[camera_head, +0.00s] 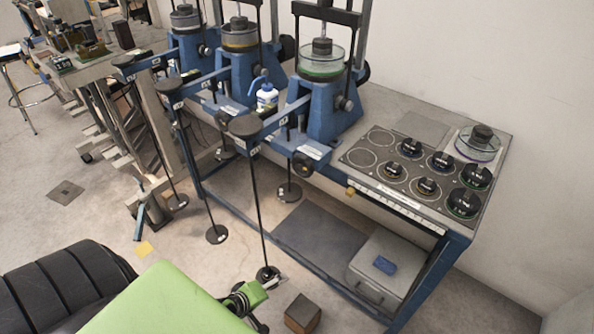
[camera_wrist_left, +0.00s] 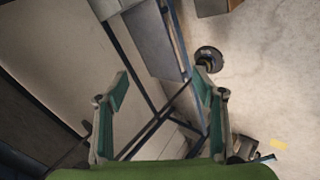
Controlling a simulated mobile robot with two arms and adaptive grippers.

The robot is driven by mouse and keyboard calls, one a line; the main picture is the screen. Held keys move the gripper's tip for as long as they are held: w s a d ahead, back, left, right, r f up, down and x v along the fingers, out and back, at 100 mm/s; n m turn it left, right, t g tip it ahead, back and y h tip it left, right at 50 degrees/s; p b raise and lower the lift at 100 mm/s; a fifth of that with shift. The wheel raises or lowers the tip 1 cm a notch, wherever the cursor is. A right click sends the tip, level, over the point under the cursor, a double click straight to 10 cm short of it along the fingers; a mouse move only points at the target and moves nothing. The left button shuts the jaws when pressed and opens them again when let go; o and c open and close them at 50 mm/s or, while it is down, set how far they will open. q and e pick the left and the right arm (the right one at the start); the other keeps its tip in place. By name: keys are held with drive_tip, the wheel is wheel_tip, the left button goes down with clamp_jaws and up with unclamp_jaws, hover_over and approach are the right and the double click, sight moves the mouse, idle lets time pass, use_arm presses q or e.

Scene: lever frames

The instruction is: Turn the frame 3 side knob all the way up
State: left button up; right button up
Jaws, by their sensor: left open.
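Three blue lever frames stand in a row along the bench. The nearest one (camera_head: 330,118) has a small dark knob (camera_head: 345,103) on its side and a round black knob (camera_head: 303,166) low at its front. The frame number labels are too small to read, so I cannot tell for certain which is frame 3. My left gripper (camera_head: 250,298) is at the bottom of the head view, low in front of the bench and well apart from the knobs. In the left wrist view its green fingers (camera_wrist_left: 161,88) are spread with nothing held. My right gripper is out of view.
Weighted rods hang from the long levers, one ending in a black disc (camera_head: 268,273) close to my left gripper. A brown box (camera_head: 302,312) stands on the floor nearby. A grey case (camera_head: 385,270) sits under the bench. The bench panel (camera_head: 365,181) holds several round weights.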

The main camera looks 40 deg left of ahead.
use_arm(q)
drive_tip(key=w+a+r+n+t+b, duration=0.1)
drive_tip(key=w+a+r+n+t, duration=0.15)
drive_tip(key=w+r, duration=0.3)
drive_tip(key=n+t+h+b, duration=0.1)
drive_tip(key=n+t+b, duration=0.2)
drive_tip(key=n+t, duration=0.5)
approach(300, 168)
drive_tip(key=w+r+g, duration=0.1)
drive_tip(key=g, duration=0.1)
drive_tip(key=shift+w+r+n+t, duration=0.25)
drive_tip(key=shift+w+r, duration=0.1)
drive_tip(key=w, duration=0.3)
drive_tip(key=w+p, duration=0.1)
drive_tip(key=w, duration=0.5)
drive_tip(key=shift+d+f+p, duration=0.1)
drive_tip(key=shift+d+p, duration=0.3)
drive_tip(key=shift+c, duration=0.3)
drive_tip(key=shift+f, duration=0.15)
drive_tip(key=c, duration=1.3)
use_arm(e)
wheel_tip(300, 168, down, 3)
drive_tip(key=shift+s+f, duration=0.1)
